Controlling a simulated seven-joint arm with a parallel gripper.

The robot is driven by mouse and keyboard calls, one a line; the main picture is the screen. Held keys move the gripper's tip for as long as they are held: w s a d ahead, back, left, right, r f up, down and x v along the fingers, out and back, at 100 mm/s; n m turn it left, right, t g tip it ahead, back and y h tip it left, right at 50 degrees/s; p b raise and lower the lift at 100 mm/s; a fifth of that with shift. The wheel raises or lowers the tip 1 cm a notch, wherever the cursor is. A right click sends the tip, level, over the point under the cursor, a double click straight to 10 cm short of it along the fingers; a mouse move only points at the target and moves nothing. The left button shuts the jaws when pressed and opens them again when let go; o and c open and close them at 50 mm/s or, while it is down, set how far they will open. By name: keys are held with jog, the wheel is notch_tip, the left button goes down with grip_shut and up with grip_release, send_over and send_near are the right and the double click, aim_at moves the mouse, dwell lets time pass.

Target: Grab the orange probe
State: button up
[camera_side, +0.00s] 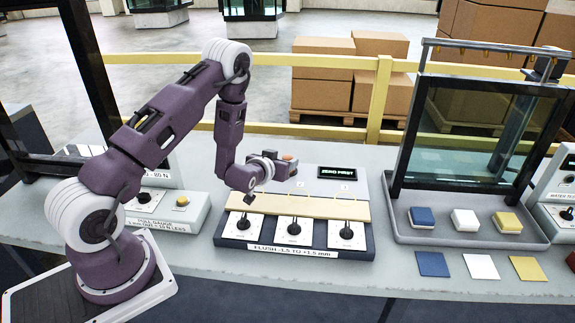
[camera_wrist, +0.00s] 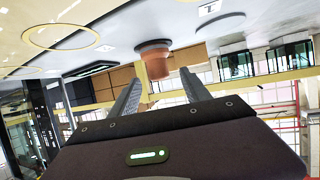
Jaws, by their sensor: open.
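The orange probe (camera_wrist: 157,64) is a short orange-brown cylinder with a wider grey disc at its upper end in the wrist view. It appears between and just beyond the tips of my gripper (camera_wrist: 160,78), whose two dark ribbed fingers stand apart. A gap shows on both sides of the probe; I cannot tell its depth from the fingers. In the side view my gripper (camera_side: 276,168) is above the rear of the gauge panel. A small orange-brown patch (camera_side: 289,157) shows at its end, too small to make out clearly.
The gauge panel (camera_side: 230,244) carries several dark knobs on white plates and a beige strip. A grey tray (camera_side: 430,236) with blue, white and yellow blocks stands right, under a glass frame (camera_side: 470,135). A gauge box (camera_side: 190,215) is left. A yellow rail (camera_side: 330,62) runs behind.

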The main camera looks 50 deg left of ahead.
aim_at(290, 158)
jog(key=shift+a+f, duration=0.25)
jog(key=shift+f, duration=0.1)
jog(key=x, duration=0.7)
jog(key=shift+w+d+r, duration=0.1)
jog(key=shift+d+r, duration=0.1)
grip_shut()
